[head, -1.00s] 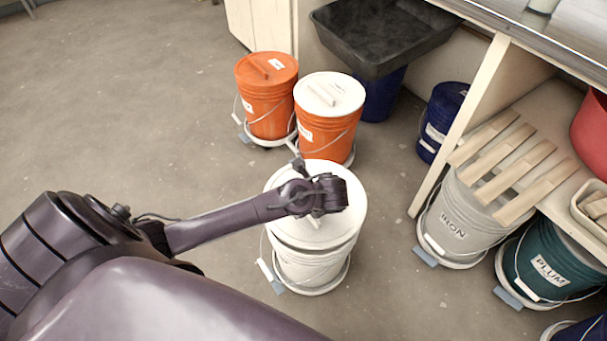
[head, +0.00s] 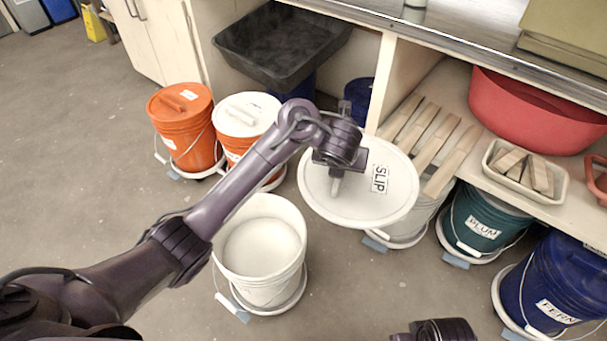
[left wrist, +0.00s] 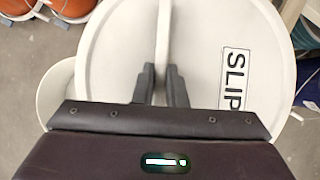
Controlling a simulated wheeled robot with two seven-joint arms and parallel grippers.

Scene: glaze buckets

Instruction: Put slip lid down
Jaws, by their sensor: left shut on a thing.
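The white slip lid (head: 362,200) carries a SLIP label and hangs in the air in the head view. My left gripper (head: 337,165) is shut on its upright handle; in the left wrist view the fingers (left wrist: 160,78) close around the handle of the lid (left wrist: 115,65). The open white bucket (head: 265,288) stands to the lower left of the lid, pale contents showing inside. Part of its rim shows behind the lid in the left wrist view (left wrist: 52,92). A dark part of my right arm shows at the bottom edge; no right fingers are visible.
Two orange buckets, one with an orange lid (head: 182,120) and one with a white lid (head: 243,115), stand behind the open bucket. Wooden slats (head: 430,140), a red basin (head: 530,110) and a tray (head: 525,172) sit on the shelf at right. Floor is clear in front.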

